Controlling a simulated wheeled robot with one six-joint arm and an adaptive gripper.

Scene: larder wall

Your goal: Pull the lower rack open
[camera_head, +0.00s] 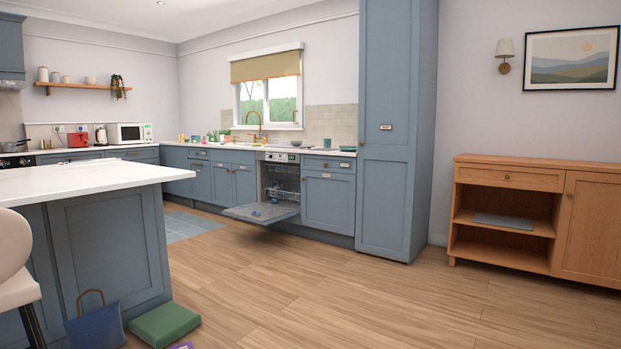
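The dishwasher (279,158) stands under the counter across the room, left of the tall blue cupboard. Its door (277,217) is folded down and lies about level above the floor. Wire racks show inside the opening. The lower rack (283,195) appears to sit inside, just above the door's hinge edge; its details are too small to tell. A small blue item shows on or just above the lowered door. My gripper is not in view.
A white-topped island (95,177) fills the left. A tall cupboard (388,130) and a wooden sideboard (607,225) stand right. The wooden floor between is clear.

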